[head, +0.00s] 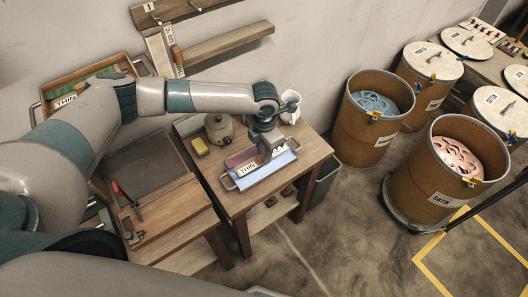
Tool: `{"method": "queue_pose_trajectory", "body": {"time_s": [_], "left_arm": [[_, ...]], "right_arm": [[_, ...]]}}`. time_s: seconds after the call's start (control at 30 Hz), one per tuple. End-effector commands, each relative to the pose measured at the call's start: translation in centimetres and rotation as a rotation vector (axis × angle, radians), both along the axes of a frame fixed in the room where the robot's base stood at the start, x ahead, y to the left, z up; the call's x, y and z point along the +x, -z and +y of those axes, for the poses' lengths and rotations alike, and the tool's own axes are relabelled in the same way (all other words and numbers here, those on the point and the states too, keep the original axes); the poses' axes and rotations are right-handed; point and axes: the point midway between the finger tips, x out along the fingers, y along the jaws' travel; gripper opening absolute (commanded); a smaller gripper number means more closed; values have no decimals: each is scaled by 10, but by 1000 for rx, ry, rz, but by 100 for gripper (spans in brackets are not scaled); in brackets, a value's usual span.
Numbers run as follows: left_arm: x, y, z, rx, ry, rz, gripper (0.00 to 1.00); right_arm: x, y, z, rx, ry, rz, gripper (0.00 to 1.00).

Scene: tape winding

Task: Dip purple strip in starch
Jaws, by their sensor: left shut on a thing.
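My left gripper (270,155) points down over a shallow metal tray with handles (228,184) on the small wooden table. A purple strip (240,157) shows beside the gripper at the tray's far left. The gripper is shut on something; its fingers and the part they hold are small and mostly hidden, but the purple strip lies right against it. A pale blue surface (278,166) fills the tray's right part, and a white label reading THIN (247,171) is on its front. My right gripper is not in the picture.
A grey round pot (219,130), a yellow-green sponge (201,147) and a white container (291,108) stand at the table's back. A workbench (168,215) is at left. Cardboard drums (362,135) stand at right, with open floor (340,235) before them.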

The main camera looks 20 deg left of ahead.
Motion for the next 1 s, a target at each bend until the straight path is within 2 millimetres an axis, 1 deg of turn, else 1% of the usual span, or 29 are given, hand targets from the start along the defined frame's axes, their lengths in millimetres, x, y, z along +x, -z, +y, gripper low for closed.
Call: {"method": "queue_pose_trajectory", "body": {"time_s": [0.03,0.4,0.8,1.0], "left_arm": [[0,6,0,0,0,0,1],[0,31,0,0,0,0,1],[0,56,0,0,0,0,1],[0,63,0,0,0,0,1]], "right_arm": [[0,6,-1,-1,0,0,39],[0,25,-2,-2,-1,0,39],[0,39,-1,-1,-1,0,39],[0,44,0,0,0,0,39]]}}
